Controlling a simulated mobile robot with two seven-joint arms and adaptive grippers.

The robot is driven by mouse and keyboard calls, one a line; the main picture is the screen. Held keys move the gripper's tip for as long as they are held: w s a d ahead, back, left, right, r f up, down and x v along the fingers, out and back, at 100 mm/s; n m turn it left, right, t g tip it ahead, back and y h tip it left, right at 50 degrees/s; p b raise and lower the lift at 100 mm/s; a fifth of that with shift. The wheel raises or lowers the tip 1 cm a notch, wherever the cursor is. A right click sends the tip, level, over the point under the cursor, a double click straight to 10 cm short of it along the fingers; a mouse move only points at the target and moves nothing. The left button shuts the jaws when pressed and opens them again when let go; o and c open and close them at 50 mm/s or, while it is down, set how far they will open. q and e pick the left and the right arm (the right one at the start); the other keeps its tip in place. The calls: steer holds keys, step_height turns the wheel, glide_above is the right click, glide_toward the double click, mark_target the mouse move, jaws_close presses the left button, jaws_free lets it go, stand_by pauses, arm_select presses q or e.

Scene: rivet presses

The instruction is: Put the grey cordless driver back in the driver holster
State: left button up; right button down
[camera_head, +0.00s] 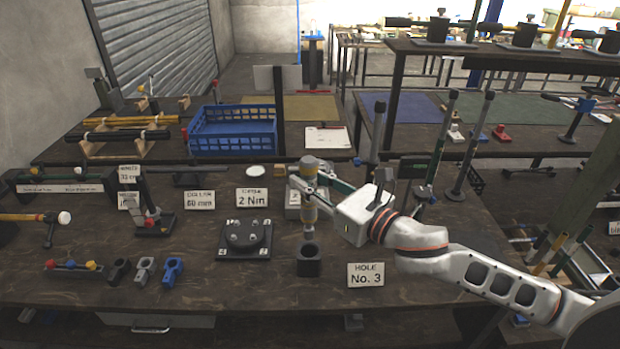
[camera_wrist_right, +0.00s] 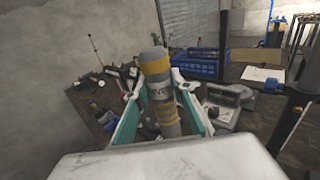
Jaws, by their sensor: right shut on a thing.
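The grey cordless driver (camera_head: 309,212) is a grey cylinder with yellow bands, held upright. It also shows in the right wrist view (camera_wrist_right: 160,72). My right gripper (camera_head: 307,190) is shut on its body, coming from the right, with a finger on either side in the right wrist view (camera_wrist_right: 162,100). A black round cup (camera_head: 309,263), which looks like the driver holster, stands on the bench below the driver. The driver's lower end appears just above the cup's mouth; I cannot tell the exact gap or depth. My left gripper is not in view.
A sign "HOLE No. 3" (camera_head: 366,275) stands right of the cup. A black plate fixture (camera_head: 245,240) is to its left. A grey box (camera_head: 293,205) is behind the driver. A blue crate (camera_head: 233,140) stands farther back.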

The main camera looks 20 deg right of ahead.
mark_target(309, 202)
step_height(309, 202, down, 3)
steer(key=shift+r+b, duration=0.1)
steer(key=shift+b, duration=0.7)
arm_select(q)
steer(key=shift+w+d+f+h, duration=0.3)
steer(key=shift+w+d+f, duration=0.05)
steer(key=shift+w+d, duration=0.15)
arm_select(e)
steer(key=shift+f, duration=0.4)
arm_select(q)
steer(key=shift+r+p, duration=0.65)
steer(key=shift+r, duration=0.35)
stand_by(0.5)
